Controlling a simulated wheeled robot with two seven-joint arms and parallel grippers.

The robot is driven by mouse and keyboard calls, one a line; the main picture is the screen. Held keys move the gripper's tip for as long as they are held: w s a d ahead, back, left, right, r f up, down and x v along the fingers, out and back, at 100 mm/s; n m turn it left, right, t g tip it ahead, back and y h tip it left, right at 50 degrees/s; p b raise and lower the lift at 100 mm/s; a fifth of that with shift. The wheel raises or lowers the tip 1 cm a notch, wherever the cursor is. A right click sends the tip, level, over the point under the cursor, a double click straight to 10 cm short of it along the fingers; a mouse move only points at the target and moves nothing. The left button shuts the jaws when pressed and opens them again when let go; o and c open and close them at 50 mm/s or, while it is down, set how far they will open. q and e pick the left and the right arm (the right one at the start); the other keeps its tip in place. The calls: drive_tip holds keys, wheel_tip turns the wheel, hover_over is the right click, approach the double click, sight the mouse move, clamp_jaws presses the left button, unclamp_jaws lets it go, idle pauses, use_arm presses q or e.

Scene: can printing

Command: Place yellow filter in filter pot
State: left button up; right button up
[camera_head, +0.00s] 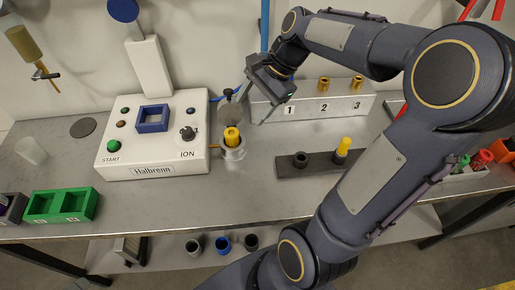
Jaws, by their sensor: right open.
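A yellow filter (232,134) stands upright inside the metal filter pot (234,153), beside the white machine marked ION. Its top sticks out above the rim. A round grey lid (231,112) stands raised behind the pot. Another yellow piece (344,144) stands in a dark holder bar (318,163) to the right. My right gripper (262,88) is above and behind the pot, to its right, open and apart from the yellow filter. Its fingers are partly hidden by its own body. My left gripper is out of view.
The white machine (155,147) has a blue square frame and several knobs. A numbered rack (310,107) with brass pieces stands behind. A green tray (62,203) is at the left front edge. The tabletop in front of the pot is clear.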

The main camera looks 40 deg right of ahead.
drive_tip(key=s+a+f+n+t, duration=0.1)
drive_tip(key=s+a+n, duration=0.4)
drive_tip(key=s+n, duration=0.2)
drive_tip(key=s+a+f+n+t+h, duration=0.1)
drive_tip(key=s+a+f+n, duration=0.1)
drive_tip(key=s+a+n, duration=0.3)
drive_tip(key=s+n, duration=0.3)
drive_tip(key=shift+a+t, duration=0.15)
drive_tip(key=shift+t, duration=0.25)
drive_tip(key=shift+s, duration=0.1)
drive_tip(key=shift+c, duration=0.3)
